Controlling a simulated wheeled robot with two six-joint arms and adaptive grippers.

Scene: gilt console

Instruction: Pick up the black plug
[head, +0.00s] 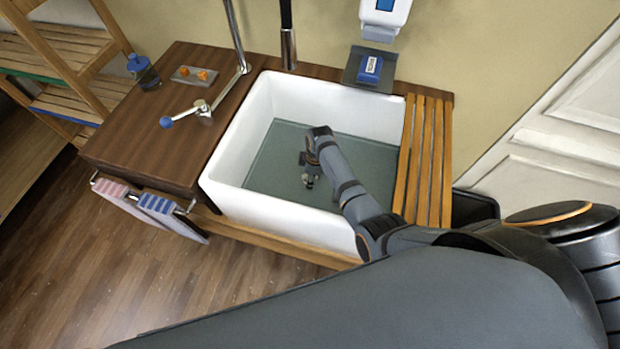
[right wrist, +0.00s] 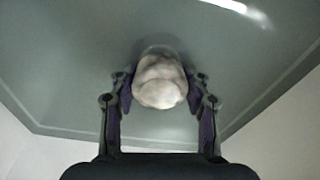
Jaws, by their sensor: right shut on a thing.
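My right gripper (head: 307,178) reaches down into the white sink (head: 217,190), over its grey-green floor. In the right wrist view, the two fingers of my right gripper (right wrist: 160,100) are closed on the sides of a pale, lumpy, rounded thing (right wrist: 160,82). This thing is whitish grey, not black. In the head view it is too small and too covered by the gripper to make out. I cannot make out a black plug in either view. My left gripper is not in view.
The sink walls surround my right gripper. A slatted wooden board (head: 428,150) lies right of the sink. A blue box (head: 370,70) sits on a dark ledge behind. A tap lever with a blue end (head: 167,122) and a small tray (head: 194,75) are on the left counter.

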